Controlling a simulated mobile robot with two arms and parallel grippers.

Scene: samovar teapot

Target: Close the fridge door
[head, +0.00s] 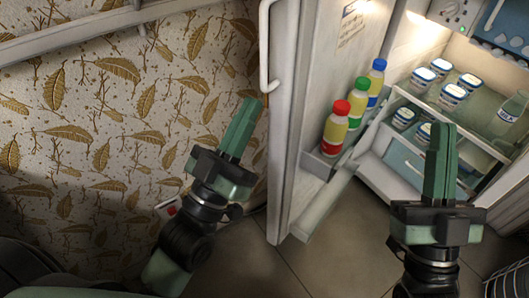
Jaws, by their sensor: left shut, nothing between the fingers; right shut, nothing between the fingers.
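The white fridge door (284,150) stands open in the middle of the head view, with a long white handle (265,50) on its left edge. The lit fridge interior (425,48) opens at the right. My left gripper (248,104) is shut and empty, on the outer side of the door beside its edge; I cannot tell whether it touches. My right gripper (442,130) is shut and empty, in front of the open fridge and to the right of the door. It hides part of the lower shelves.
The door shelf (325,205) holds bottles with red, green and blue caps (358,117). Leaf-patterned wallpaper (90,130) is at left. Tiled floor (340,255) shows below the door.

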